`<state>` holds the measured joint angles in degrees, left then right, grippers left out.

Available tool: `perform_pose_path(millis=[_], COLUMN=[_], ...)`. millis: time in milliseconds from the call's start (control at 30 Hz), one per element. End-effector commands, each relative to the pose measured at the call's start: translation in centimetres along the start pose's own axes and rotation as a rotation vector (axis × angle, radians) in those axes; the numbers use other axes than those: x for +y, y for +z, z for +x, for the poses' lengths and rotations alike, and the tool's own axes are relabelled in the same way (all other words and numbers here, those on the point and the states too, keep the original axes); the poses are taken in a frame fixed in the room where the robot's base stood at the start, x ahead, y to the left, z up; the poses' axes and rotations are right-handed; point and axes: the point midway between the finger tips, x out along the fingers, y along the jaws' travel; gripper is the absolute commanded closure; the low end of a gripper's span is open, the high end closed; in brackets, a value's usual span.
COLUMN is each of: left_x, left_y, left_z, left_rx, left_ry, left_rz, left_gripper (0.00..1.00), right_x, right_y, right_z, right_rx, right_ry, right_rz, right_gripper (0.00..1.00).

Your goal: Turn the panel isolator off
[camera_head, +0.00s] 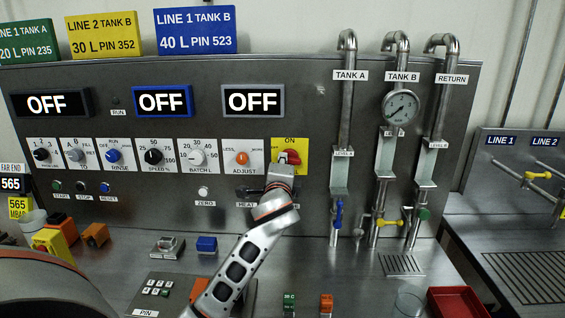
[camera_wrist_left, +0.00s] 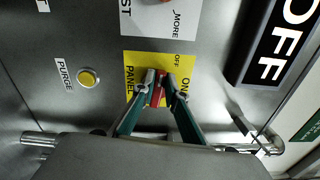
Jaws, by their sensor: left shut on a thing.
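The panel isolator is a red knob (camera_head: 293,157) on a yellow plate (camera_head: 302,146), at the right end of the control row in the head view. "ON" shows at the plate's top there. In the left wrist view the plate (camera_wrist_left: 131,61) carries "ON", "OFF" and "PANEL". My left gripper (camera_head: 282,168) reaches up to the knob from below. In the wrist view its fingertips (camera_wrist_left: 158,88) are closed on the red knob (camera_wrist_left: 156,98). The fingers partly hide the knob, so I cannot tell exactly where it points. My right gripper is not in view.
The orange adjust knob (camera_head: 241,158) is just left of the isolator. The purge button (camera_wrist_left: 88,78) is near it in the wrist view. Pipes with a gauge (camera_head: 401,107) stand to the right. The displays read OFF. A red tray (camera_head: 459,302) lies at the bench front.

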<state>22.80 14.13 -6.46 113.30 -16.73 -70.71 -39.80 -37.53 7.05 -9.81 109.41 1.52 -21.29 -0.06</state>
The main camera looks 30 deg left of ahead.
Motion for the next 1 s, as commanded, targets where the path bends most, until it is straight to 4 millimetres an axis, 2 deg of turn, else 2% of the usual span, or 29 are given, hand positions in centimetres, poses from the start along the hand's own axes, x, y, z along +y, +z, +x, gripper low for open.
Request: perform_pose_path(millis=[300, 867, 900, 933, 1000], left_x=[0.39, 0.44, 0.43, 0.43, 0.41], left_y=[-0.05, -0.09, -0.09, -0.09, -0.08], left_z=[-0.01, -0.01, -0.01, -0.01, -0.01], left_rx=[0.0, 0.001, 0.001, 0.001, 0.001], left_ry=[0.003, 0.003, 0.003, 0.003, 0.002], left_rz=[-0.122, -0.148, -0.148, -0.148, -0.147], left_gripper=[1.0, 1.0, 0.77, 0.71, 0.71], right_x=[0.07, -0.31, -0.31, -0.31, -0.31], right_y=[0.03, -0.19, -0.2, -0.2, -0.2], right_z=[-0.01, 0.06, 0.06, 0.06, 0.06], right_rx=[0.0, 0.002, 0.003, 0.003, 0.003], right_ry=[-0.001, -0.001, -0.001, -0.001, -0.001], right_rz=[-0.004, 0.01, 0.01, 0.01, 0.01], right_gripper=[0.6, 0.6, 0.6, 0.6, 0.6])
